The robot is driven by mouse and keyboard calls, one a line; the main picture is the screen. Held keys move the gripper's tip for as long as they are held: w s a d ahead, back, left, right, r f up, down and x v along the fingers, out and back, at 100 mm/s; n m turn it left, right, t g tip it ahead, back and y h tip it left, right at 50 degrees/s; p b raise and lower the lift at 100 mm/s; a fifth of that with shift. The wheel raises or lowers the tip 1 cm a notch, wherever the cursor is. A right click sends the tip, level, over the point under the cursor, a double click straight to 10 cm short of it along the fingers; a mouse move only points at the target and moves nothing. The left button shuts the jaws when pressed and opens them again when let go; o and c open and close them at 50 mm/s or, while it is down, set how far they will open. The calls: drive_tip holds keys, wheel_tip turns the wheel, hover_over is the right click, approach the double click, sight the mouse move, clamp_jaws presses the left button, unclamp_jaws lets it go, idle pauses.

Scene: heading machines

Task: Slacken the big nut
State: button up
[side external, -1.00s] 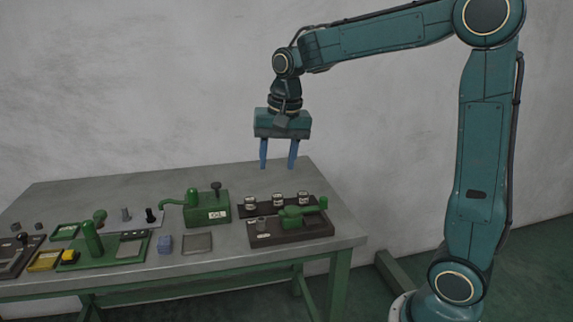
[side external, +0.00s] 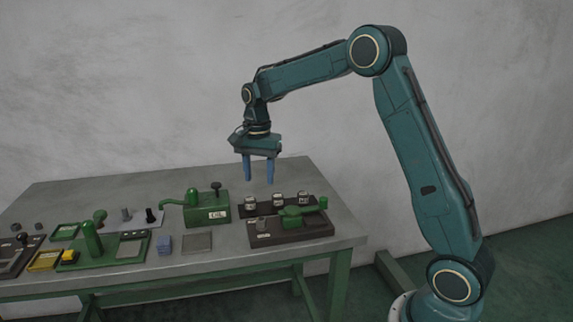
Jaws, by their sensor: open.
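My gripper (side external: 259,183) is open and empty, its two blue fingers pointing down over the back of the table. In the picture it is above and left of a dark rack with small labelled white-and-dark pieces (side external: 278,198), and right of a green oil box (side external: 208,208). In front of that rack is a dark block (side external: 290,236) carrying a green lever part (side external: 298,214) and a small grey piece (side external: 262,223). A big nut cannot be told for certain at this size.
A green-based press (side external: 91,240) stands on the left, with a yellow block (side external: 45,260) nearby. Two upright pegs stand on a pale plate (side external: 138,219). The back of the grey table (side external: 140,187) is clear.

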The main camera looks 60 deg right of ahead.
sight(261, 219)
wheel_tip(261, 219, down, 14)
drive_tip(key=shift+r, duration=0.15)
idle(0.7)
drive_tip(key=shift+c, duration=0.4)
drive_tip(key=c, duration=0.9)
